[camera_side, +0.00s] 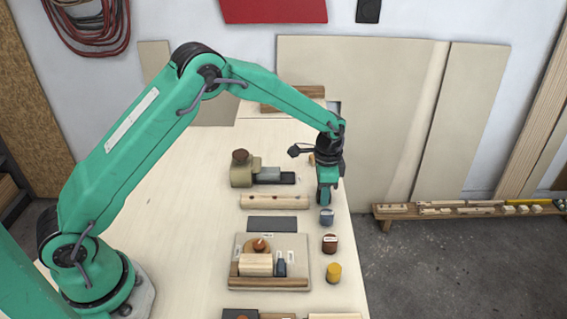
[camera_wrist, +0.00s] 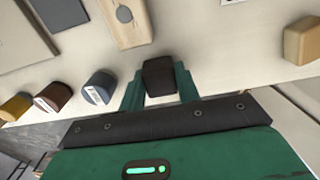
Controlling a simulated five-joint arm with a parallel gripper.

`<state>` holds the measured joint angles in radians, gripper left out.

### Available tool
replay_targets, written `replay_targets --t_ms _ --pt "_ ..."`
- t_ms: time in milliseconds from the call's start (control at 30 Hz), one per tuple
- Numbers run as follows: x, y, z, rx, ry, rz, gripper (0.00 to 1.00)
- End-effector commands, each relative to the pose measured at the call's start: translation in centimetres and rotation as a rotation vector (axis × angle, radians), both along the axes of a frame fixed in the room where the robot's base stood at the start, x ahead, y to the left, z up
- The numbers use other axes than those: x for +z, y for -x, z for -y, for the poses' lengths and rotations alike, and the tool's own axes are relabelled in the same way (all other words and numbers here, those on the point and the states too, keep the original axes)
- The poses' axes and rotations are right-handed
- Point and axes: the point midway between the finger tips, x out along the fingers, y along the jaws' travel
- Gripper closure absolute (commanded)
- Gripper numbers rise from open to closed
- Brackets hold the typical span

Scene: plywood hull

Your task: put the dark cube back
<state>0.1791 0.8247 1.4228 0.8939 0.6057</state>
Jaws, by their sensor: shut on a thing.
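The dark cube (camera_wrist: 160,76) shows in the wrist view between the two green fingers of my gripper (camera_wrist: 159,88). The fingers are shut on its sides. In the side view my gripper (camera_side: 326,192) points down near the right edge of the pale table (camera_side: 180,230). The cube is hidden by the fingers there. I cannot tell whether it touches the tabletop.
A blue-grey block (camera_side: 327,216), a red-brown block (camera_side: 329,244) and a yellow block (camera_side: 334,273) stand along the right edge. A tan block (camera_wrist: 302,40) is on the other side. A wooden bar (camera_side: 275,202) and dark mat (camera_side: 272,224) lie left.

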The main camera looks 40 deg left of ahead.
Motion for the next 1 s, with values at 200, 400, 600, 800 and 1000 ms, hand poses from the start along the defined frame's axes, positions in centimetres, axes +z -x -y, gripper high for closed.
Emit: replay_targets --t_ms 200,400,600,800,1000 --pt "-0.2 0.0 0.0 0.0 0.0 0.0 0.86" --pt "-0.3 0.0 0.0 0.0 0.0 0.0 0.46" --pt "-0.3 0.0 0.0 0.0 0.0 0.0 0.46" --pt "0.1 0.0 0.0 0.0 0.0 0.001 0.46" --pt "1.8 -0.1 0.0 0.0 0.0 0.003 0.46"
